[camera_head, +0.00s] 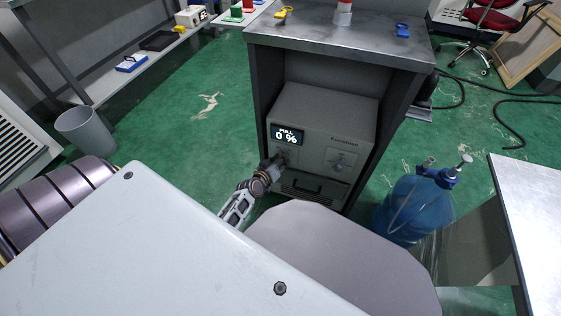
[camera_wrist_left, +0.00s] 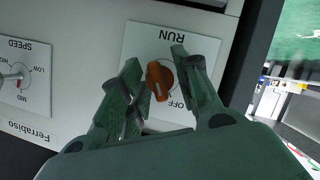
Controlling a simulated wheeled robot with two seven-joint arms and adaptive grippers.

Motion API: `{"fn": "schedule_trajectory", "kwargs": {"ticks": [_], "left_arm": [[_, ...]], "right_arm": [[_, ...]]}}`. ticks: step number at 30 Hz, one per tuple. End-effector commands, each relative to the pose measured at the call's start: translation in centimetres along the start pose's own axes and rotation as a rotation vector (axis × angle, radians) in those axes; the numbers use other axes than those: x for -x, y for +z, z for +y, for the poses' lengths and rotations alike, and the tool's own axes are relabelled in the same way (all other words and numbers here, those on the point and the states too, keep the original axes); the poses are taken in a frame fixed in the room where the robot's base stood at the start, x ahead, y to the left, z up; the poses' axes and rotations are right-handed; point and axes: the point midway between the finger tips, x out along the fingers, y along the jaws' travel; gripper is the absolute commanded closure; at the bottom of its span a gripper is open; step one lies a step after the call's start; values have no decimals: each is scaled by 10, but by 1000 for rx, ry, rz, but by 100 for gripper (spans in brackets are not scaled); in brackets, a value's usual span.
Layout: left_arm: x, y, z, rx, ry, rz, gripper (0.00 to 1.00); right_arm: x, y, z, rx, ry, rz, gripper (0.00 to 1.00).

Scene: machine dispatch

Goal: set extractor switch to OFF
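The extractor (camera_head: 318,115) is a grey box in the cabinet bay, with a display reading "FULL 0 %". Its switch is an orange knob (camera_wrist_left: 158,80) on a white plate marked RUN and OFF, seen rotated in the left wrist view. The knob's narrow grip lies roughly up and down in that view; which label it points to is unclear. My left gripper (camera_wrist_left: 156,72) is open, with one finger on each side of the knob. I cannot tell whether they touch it. In the head view my left gripper (camera_head: 279,160) hides the switch. My right gripper is not in view.
A SPEED dial (camera_wrist_left: 18,77) sits on the same panel, beside the switch plate. The cabinet (camera_head: 385,52) encloses the box at top and sides.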

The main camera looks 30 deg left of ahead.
Motion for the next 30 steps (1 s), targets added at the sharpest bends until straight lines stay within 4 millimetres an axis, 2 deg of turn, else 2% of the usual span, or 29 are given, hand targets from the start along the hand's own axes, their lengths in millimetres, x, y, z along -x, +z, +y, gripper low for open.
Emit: {"fn": "schedule_trajectory", "kwargs": {"ticks": [2, 9, 30], "left_arm": [[0, 0, 0, 0, 0, 0, 70], [0, 0, 0, 0, 0, 0, 99], [0, 0, -1, 129, 54, 1, 99]], "right_arm": [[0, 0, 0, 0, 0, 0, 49], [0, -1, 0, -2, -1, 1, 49], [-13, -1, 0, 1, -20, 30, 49]]}}
